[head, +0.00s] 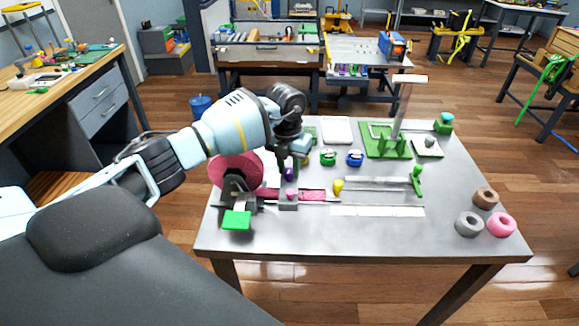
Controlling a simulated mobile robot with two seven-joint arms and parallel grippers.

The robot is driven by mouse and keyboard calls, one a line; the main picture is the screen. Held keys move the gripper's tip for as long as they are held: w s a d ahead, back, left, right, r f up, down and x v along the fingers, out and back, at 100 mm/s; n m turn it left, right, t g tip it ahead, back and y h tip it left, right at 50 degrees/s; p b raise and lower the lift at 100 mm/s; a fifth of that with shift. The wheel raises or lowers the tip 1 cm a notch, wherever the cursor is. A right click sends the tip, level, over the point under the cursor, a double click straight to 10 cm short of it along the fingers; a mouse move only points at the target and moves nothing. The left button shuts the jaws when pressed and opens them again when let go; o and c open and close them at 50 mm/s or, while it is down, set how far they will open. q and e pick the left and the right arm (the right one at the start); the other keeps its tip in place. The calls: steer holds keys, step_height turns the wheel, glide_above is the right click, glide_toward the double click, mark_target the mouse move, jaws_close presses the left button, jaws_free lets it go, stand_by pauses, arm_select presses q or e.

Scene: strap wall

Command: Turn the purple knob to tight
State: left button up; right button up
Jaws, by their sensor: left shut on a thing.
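The small purple knob (289,174) stands at the top of a grey block (288,200) on the strap device, at the left part of the metal table. My left arm comes in from the left and bends down over the device. My left gripper (292,166) points down at the knob and is shut on it. The gripper's fingers are small and partly hide the knob. Its marks and its turned angle are too small to read. A pink strap (312,195) runs through the device beside the block. My right gripper is out of view.
A large pink reel (235,168) and a green tab (236,220) are left of the knob. A yellow knob (338,185), green and blue round pieces and a green stand (385,142) lie to the right. Tape rolls (501,224) sit at the right corner. The table's front middle is clear.

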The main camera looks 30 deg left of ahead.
mark_target(290, 169)
arm_select(q)
steer(key=m, duration=0.3)
steer(key=shift+m+b, duration=0.3)
steer(key=m, duration=0.3)
steer(key=shift+m+b, duration=0.3)
steer(key=m, duration=0.4)
steer(key=shift+w+m+b, duration=0.1)
steer(key=shift+m+b, duration=0.2)
steer(key=shift+b, duration=0.1)
steer(key=shift+d+m+b, duration=0.1)
steer(key=shift+m+b, duration=0.25)
steer(key=shift+m, duration=1.35)
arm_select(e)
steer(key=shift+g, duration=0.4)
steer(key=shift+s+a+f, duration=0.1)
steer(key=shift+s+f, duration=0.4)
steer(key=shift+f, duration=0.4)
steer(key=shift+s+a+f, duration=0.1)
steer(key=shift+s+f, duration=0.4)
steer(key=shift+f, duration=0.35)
arm_select(q)
steer(key=o, duration=1)
steer(key=shift+c, duration=0.2)
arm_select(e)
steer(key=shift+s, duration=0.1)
